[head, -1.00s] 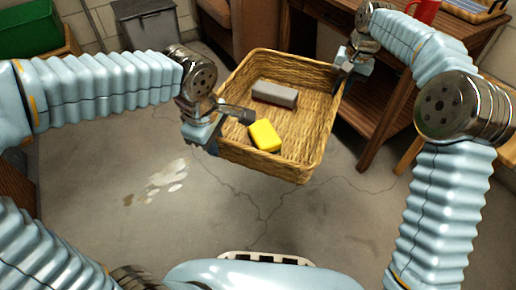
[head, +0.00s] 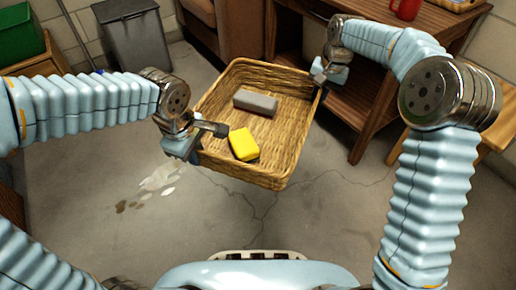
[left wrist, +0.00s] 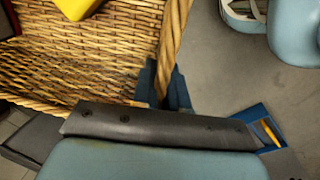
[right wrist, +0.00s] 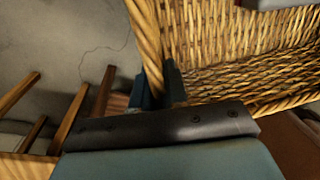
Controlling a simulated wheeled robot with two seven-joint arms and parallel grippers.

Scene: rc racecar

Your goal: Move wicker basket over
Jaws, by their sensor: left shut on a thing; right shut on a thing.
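The wicker basket (head: 282,168) hangs above the floor between my two arms, tilted a little in the head view. Inside it lie a grey block (head: 256,102) and a yellow sponge-like block (head: 243,144). My left gripper (head: 196,148) is shut on the basket's left rim. The left wrist view shows its fingers (left wrist: 168,88) around the wicker edge (left wrist: 175,30). My right gripper (head: 322,85) is shut on the basket's right rim. The right wrist view shows its fingers (right wrist: 163,85) around that edge (right wrist: 147,40).
A wooden desk (head: 372,110) with a red mug (head: 405,9) stands at the right, close to my right arm. A grey bin (head: 133,42) and a green box (head: 20,35) are at the back left. The concrete floor (head: 320,220) in front is clear, with a pale stain at the left.

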